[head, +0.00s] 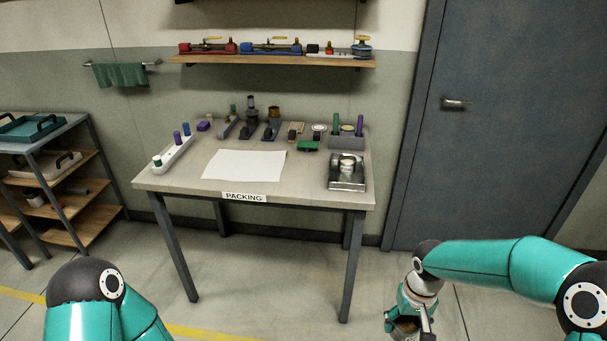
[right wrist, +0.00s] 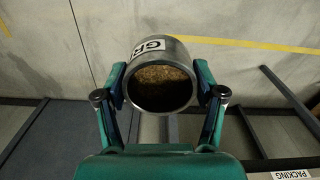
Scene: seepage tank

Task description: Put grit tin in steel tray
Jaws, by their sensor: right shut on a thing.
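The grit tin (right wrist: 180,50) is a grey metal cylinder with a white label, of which "GR" can be read, and brown grit inside. In the right wrist view its open mouth faces the camera. My right gripper (right wrist: 163,92) is shut on it, one finger on each side. In the head view my right gripper (head: 409,328) is low at the bottom right, in front of and right of the table, and mostly hides the tin. The steel tray (head: 346,186) lies on the table's right side with a pale round item in it. My left gripper is out of view.
The packing table (head: 180,185) bears a white sheet (head: 244,164), a white rack (head: 173,153) with bottles at left, and a grey holder (head: 346,143) with green and purple tubes behind the tray. A wall shelf (head: 270,61) hangs above. The floor before the table is clear.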

